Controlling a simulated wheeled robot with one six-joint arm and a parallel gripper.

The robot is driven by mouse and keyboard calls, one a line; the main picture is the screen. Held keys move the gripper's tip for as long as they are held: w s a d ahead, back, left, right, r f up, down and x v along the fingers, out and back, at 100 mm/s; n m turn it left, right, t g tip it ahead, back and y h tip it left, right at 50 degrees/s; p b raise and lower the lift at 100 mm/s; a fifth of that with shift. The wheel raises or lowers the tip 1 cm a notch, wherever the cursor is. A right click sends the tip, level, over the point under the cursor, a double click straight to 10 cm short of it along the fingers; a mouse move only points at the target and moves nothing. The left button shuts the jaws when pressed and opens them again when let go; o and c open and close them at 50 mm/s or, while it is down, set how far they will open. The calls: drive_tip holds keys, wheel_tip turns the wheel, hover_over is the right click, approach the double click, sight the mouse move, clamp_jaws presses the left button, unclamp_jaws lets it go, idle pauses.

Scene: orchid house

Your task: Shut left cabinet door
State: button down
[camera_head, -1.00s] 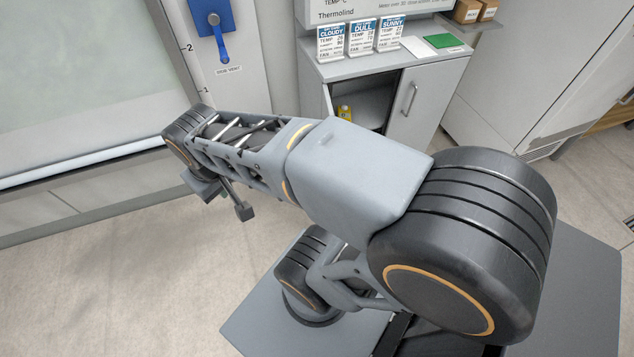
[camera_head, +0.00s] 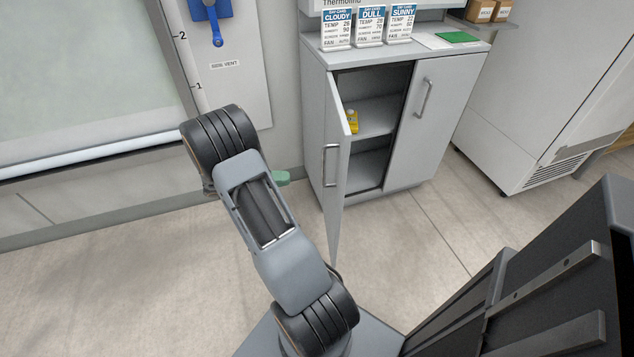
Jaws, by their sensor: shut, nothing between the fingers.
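The grey cabinet (camera_head: 400,57) stands at the upper middle. Its left door (camera_head: 337,190) is open and swung out toward me, seen nearly edge-on, with a bar handle (camera_head: 325,165) on its outer face. The right door (camera_head: 436,110) is shut. My arm reaches up from the bottom, left of the open door, with clear floor showing between its upper part and the door. Its lower part covers the floor just below the door. My gripper cannot be made out; my own arm hides it.
A yellow item (camera_head: 352,122) stands on the cabinet's shelf. A green object (camera_head: 281,178) sits on the floor by the wall, partly behind my arm. Cards (camera_head: 368,25) stand on the cabinet top. A blue vent lever (camera_head: 212,20) is on the wall. Floor (camera_head: 420,250) before the cabinet is clear.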

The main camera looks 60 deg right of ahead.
sight(340, 174)
drive_tip(key=b+x, duration=0.1)
drive_tip(key=x, duration=1.2)
drive_tip(key=shift+s+d, duration=0.25)
